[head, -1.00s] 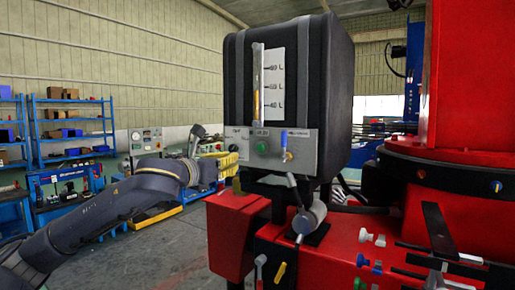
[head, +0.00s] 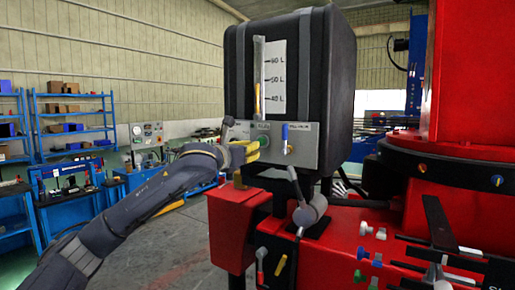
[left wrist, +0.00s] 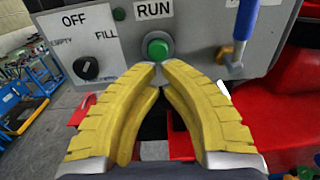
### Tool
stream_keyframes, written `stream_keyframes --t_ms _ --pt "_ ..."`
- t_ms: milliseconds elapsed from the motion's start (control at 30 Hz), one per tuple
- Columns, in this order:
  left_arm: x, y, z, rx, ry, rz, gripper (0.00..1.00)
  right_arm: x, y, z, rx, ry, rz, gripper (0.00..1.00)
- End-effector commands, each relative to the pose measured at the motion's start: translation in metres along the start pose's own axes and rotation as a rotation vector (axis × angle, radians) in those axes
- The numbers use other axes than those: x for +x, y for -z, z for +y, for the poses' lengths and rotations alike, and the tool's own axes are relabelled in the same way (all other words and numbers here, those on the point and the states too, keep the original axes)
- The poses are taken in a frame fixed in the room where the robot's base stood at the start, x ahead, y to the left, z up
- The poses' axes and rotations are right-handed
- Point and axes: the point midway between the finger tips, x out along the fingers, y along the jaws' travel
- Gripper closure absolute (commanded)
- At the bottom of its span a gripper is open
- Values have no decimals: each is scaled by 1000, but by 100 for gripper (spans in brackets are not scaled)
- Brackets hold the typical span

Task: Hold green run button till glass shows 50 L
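The green run button (left wrist: 158,46) sits in a grey ring under the RUN label in the left wrist view. It also shows on the panel in the head view (head: 265,142). My left gripper (left wrist: 158,67) has its yellow fingertips together just below the button, close to the panel; I cannot tell whether they touch it. It shows in the head view too (head: 252,151). The sight glass (head: 259,60) stands upright on the black tank, beside a scale (head: 277,75) marked 60, 50 and 40 L. An amber column seems to reach near 50 L; its exact top is too small to read. My right gripper is not in view.
A black selector knob (left wrist: 86,67) with OFF, FILL and EMPTY labels is left of the button. A blue-handled valve (left wrist: 244,22) is to its right. Red machine parts and levers (head: 305,208) lie below the panel. Blue shelves (head: 75,125) stand far left.

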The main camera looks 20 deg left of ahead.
Motion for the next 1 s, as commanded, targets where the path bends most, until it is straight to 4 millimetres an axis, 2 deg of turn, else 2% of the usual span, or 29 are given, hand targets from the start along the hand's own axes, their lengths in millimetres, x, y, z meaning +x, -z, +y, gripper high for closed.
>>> stream_keyframes --t_ms 100,300,867,1000 --pt "15 0 0 -3 0 1 100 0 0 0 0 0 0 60" --pt "30 0 0 -2 0 0 100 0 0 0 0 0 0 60" --pt "37 0 0 0 0 -1 100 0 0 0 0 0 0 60" --pt "46 -2 0 -1 0 -1 100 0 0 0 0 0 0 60"
